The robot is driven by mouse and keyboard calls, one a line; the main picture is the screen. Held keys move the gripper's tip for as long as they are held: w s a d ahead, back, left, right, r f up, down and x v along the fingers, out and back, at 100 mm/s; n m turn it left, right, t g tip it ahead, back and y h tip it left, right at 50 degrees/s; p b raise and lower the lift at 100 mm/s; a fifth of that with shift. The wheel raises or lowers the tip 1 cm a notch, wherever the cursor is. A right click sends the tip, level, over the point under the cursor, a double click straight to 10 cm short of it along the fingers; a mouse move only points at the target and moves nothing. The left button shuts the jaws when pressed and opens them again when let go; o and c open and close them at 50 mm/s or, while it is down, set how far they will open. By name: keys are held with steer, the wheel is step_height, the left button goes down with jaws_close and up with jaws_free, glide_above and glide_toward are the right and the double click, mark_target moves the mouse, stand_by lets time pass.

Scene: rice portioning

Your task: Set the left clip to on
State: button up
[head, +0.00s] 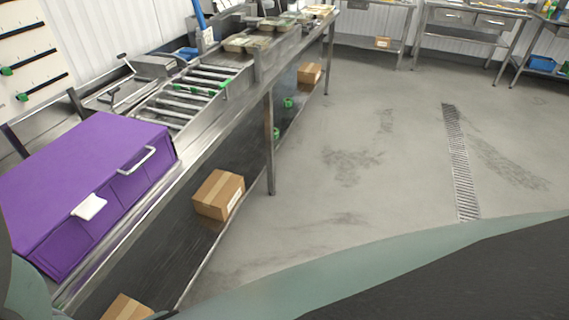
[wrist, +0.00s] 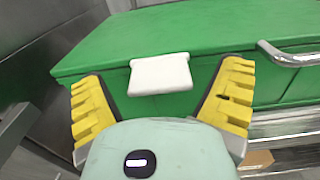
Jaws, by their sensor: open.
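A white clip (wrist: 160,74) sits at the front edge of a closed box lid, to the left of a metal handle (wrist: 290,55). In the wrist view the box (wrist: 200,32) looks green. In the head view a box (head: 80,165) with the same layout looks purple, with its white clip (head: 89,206) left of its handle (head: 137,161). My gripper (wrist: 163,77) is open and empty, its yellow fingers on either side of the clip in the picture. I cannot tell whether they touch the box. My gripper does not show in the head view.
A steel counter with a roller section (head: 190,95) runs back beyond the box, with food trays (head: 245,43) farther along. Cardboard boxes (head: 218,194) lie on the shelf below. The grey floor (head: 350,160) to the right is clear, with a drain grate (head: 460,165).

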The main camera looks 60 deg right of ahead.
steer(key=c, duration=1.3)
steer(key=shift+o, duration=0.2)
steer(key=shift+f+b, duration=0.15)
steer(key=shift+b, duration=0.2)
steer(key=f+t+b, duration=0.1)
steer(key=b, duration=0.2)
steer(key=shift+b, duration=0.3)
steer(key=f+t+b, duration=0.1)
steer(key=t+b, duration=0.1)
steer(key=b, duration=0.3)
steer(key=shift+y, duration=0.4)
steer(key=t+b, duration=0.2)
steer(key=b, duration=0.3)
steer(key=t+b, duration=0.2)
steer(key=b, duration=0.4)
steer(key=shift+w+a+f+y, duration=0.1)
steer(key=shift+w+f+y, duration=0.05)
steer(key=shift+w+y, duration=0.25)
steer(key=shift+r+t+b, duration=0.2)
steer(key=shift+t+b, duration=0.1)
steer(key=shift+b, duration=0.25)
